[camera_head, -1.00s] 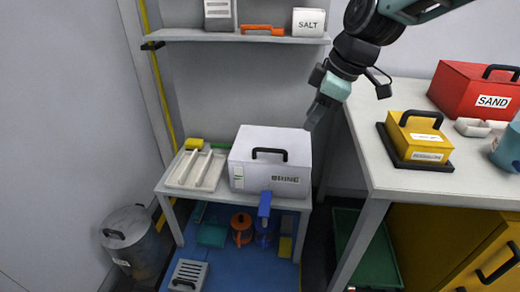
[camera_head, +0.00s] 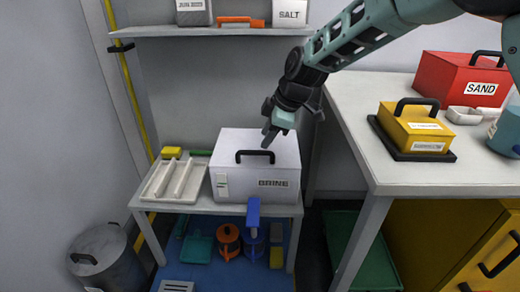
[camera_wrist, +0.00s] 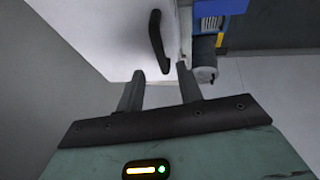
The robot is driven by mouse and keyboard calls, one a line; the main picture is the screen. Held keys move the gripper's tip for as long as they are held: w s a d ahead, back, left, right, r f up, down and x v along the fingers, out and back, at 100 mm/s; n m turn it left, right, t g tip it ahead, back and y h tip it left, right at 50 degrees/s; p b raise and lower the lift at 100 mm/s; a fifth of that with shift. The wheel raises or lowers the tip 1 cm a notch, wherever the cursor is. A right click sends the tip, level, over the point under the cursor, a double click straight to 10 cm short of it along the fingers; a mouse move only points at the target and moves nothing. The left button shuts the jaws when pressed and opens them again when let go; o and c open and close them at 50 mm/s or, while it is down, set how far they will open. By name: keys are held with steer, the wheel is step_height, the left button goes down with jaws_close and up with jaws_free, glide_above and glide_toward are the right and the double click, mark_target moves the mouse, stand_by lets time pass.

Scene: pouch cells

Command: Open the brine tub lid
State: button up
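The white brine tub (camera_head: 240,187) stands closed on a low table, with "BRINE" lettered on its front. Its black lid handle (camera_head: 255,156) arches up from the lid (camera_head: 280,145). My gripper (camera_head: 267,138) is above the lid, just right of and behind the handle in the head view. In the wrist view my gripper (camera_wrist: 160,88) has its two fingers apart with nothing held between them. The handle (camera_wrist: 158,42) shows just beyond the fingertips, with the white tub surface (camera_wrist: 115,40) around it. No contact with the handle is visible.
A cream tray (camera_head: 172,182) sits left of the tub. A shelf (camera_head: 200,32) hangs above and behind. A white workbench (camera_head: 430,178) at right carries a yellow case (camera_head: 415,127) and a red sand box (camera_head: 465,75).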

mark_target(260, 152)
steer(key=shift+b+x, duration=0.3)
steer(key=shift+x, duration=2.4)
jaws_close()
